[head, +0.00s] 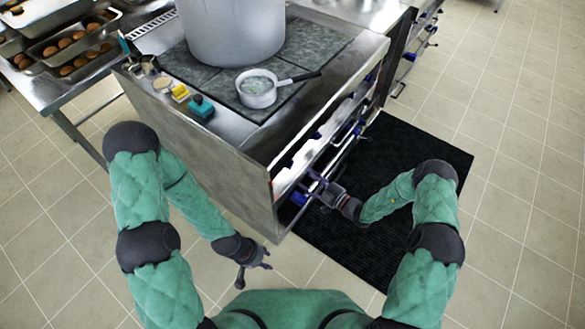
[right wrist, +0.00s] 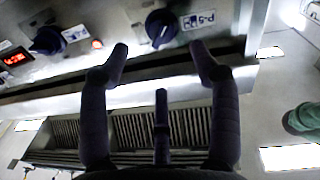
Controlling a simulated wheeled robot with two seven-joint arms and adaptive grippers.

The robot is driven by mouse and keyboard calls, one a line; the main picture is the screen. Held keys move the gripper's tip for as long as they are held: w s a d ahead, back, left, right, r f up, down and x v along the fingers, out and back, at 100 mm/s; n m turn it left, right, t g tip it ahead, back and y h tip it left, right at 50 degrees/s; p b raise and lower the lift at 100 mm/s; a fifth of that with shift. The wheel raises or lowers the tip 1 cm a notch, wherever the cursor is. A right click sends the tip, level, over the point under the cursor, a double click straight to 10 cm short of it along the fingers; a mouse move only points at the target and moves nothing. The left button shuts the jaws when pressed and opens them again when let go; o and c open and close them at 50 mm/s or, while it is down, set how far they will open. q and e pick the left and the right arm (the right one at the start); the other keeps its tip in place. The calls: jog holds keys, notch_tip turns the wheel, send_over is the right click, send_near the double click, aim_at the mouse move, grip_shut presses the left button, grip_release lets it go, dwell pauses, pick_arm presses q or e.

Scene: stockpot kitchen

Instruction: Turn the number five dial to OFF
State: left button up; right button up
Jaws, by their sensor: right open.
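A dark dial (right wrist: 160,28) sits on the metal control panel in the right wrist view, beside a plate (right wrist: 199,19) reading P-5. Its knob looks turned at an angle; the exact setting is too blurred to read. My right gripper (right wrist: 162,62) is open, its fingertips spread below and to either side of this dial, apart from it and empty. In the head view my right gripper (head: 312,186) is at the stove's front panel (head: 325,150). My left gripper (head: 254,271) hangs open and empty by the stove's near corner.
Another dial (right wrist: 48,40) with a label, a red indicator light (right wrist: 97,44) and a red display (right wrist: 14,59) lie left of it. A big stockpot (head: 232,30) and a white saucepan (head: 257,92) stand on the stove. A black mat (head: 400,215) covers the floor.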

aim_at(289, 164)
jog(key=b+x, duration=0.1)
jog(key=x, duration=0.7)
jog(key=shift+w+a+b, duration=0.2)
jog(key=shift+b, duration=0.2)
jog(key=c, duration=1.2)
